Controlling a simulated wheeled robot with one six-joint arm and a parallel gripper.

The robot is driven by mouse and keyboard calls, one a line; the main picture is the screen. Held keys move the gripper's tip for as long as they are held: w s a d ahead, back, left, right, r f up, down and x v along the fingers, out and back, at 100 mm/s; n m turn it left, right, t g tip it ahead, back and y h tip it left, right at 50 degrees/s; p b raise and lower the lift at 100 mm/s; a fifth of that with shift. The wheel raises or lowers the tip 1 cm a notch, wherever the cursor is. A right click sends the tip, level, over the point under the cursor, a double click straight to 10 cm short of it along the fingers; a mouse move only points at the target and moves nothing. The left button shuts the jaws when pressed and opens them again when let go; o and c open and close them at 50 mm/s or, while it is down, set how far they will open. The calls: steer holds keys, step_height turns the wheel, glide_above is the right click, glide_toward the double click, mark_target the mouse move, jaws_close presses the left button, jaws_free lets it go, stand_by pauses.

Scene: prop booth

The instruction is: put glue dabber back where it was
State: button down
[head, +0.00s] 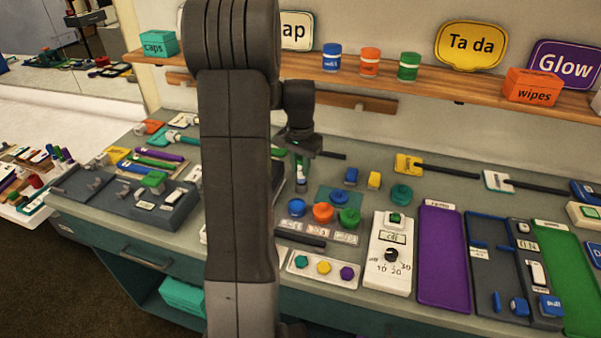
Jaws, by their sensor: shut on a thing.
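My gripper (303,150) is at the end of my arm, above the back middle of the workbench, pointing down. It is shut on a small green thing (302,161), which appears to be the glue dabber; its shape is mostly hidden by the jaws. Directly below is a small pale bottle (301,181) with a bluish top. I cannot tell whether the held thing touches or enters it. My arm hides the bench to the left of the bottle.
Blue (297,207), orange (323,212) and green (349,216) round pots stand close in front. A white dial box (391,252) and purple tray (443,258) are to the right. A wooden shelf (440,87) with jars and signs runs behind.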

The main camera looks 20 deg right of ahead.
mark_target(300, 178)
steer(key=shift+f, duration=1.6)
steer(key=c, duration=1.2)
jaws_free()
step_height(300, 178, up, 12)
steer(key=shift+r, duration=0.15)
